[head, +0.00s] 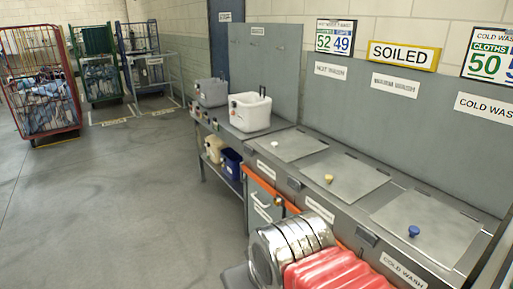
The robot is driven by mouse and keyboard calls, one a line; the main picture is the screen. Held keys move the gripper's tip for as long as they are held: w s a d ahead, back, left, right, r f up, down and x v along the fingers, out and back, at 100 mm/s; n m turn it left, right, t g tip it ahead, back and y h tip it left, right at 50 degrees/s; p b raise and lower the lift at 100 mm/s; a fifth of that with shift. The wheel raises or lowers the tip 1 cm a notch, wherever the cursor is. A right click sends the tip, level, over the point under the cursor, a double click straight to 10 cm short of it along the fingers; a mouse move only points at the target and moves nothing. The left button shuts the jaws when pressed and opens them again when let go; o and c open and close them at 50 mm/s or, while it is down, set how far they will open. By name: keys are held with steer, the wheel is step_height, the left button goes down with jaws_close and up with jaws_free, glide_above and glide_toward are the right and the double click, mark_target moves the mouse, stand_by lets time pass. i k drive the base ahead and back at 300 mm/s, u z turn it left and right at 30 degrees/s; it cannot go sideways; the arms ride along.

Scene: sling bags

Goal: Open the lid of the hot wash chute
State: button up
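Three flat grey lids lie shut on the steel counter. The far lid (297,148), with a small white knob (274,143), lies below a wall label (333,70) that seems to read hot wash, though its print is blurred. The middle lid (350,180) has a yellow knob (329,179). The near lid (440,225) has a blue knob (413,231) and lies by the cold wash labels. My gripper is not in view. Red and grey ribbed parts at the bottom, probably my arm, hide part of the counter front.
A white tub (250,112) and a grey tub (211,92) stand on the bench beyond the lids. A blue bin (231,163) sits on the lower shelf. A red cage trolley (45,85) stands far left. The floor (110,210) left of the counter is clear.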

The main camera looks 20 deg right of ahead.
mark_target(293, 145)
steer(key=u, duration=0.35)
steer(key=i, duration=2.1)
steer(key=z, duration=0.4)
steer(key=i, duration=0.65)
steer(key=z, duration=0.95)
steer(key=i, duration=0.95)
steer(key=z, duration=0.55)
